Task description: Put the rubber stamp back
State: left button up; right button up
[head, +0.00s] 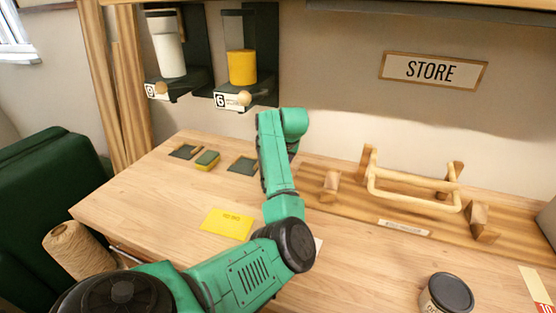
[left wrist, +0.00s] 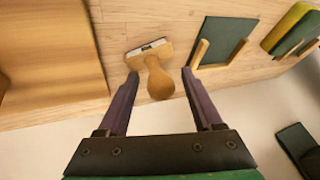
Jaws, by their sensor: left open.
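The rubber stamp (left wrist: 159,80) shows in the left wrist view, with a rounded wooden handle and a flat wooden base. Its base appears to rest on the wooden table, and its handle points toward my left gripper (left wrist: 158,78). The gripper is open, with one finger on each side of the handle and a visible gap on both sides. In the head view, my green left arm hides the stamp and the gripper's fingers. A dark square pad (left wrist: 222,42) with small wooden rails lies beside the stamp; it also shows in the head view (head: 243,164). My right gripper is not in view.
A yellow-and-green block (head: 207,160) lies left of the pad. A wooden rack (head: 415,194) stands to the right. A yellow card (head: 228,223) and a dark-lidded jar (head: 446,293) are nearer. Dispensers (head: 242,67) hang on the wall above.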

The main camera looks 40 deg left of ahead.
pick_arm(q)
jog(key=shift+r+p, duration=0.35)
jog(key=b+v, duration=0.3)
jog(key=v, duration=0.8)
jog(key=shift+d+r, duration=0.2)
jog(key=shift+r, duration=0.05)
jog(key=shift+s, duration=0.1)
